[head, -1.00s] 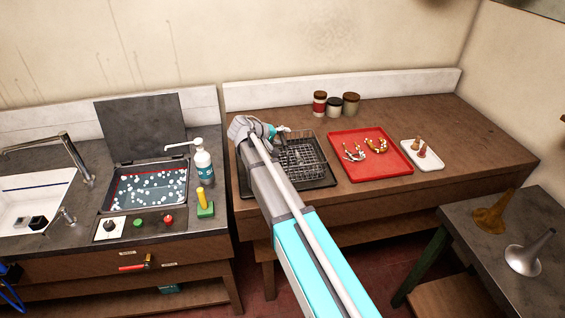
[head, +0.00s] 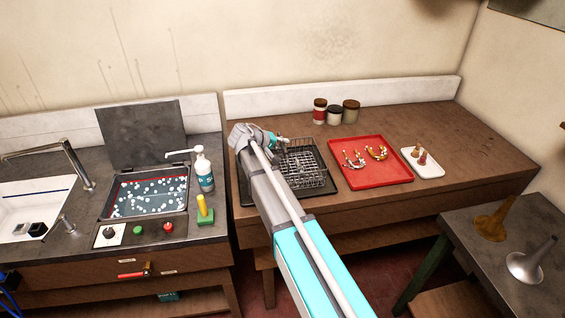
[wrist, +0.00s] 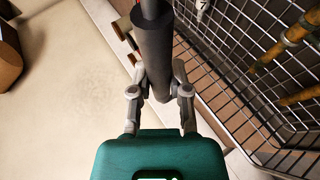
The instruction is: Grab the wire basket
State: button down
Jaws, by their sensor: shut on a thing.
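The wire basket (head: 308,166) is a dark mesh basket at the black tray (head: 338,190) on the wooden bench. I cannot tell whether it touches the tray. My gripper (wrist: 160,88) is shut on the basket's thick dark grip (wrist: 154,55), which stands between the two fingers in the wrist view. The basket's wire mesh (wrist: 215,45) fills the right of that view, with brass-coloured tubes (wrist: 285,52) showing through it. In the head view my arm covers the left part of the basket and tray.
A red tray (head: 400,178) with brass parts lies to the right, beside a small white tray (head: 432,171). Several jars (head: 335,115) stand behind. To the left are a soap bottle (head: 204,172) and a water-filled basin (head: 148,196). The bench's far right is clear.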

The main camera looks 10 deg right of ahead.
jog(key=shift+r, duration=0.1)
jog(key=shift+r+p, duration=1.25)
jog(key=shift+p, duration=0.15)
jog(key=s+a+r+p, duration=0.3)
jog(key=s+r+p, duration=0.7)
jog(key=s, duration=0.3)
jog(key=shift+s+a+r, duration=0.15)
jog(key=shift+s+a, duration=0.1)
jog(key=shift+s, duration=0.1)
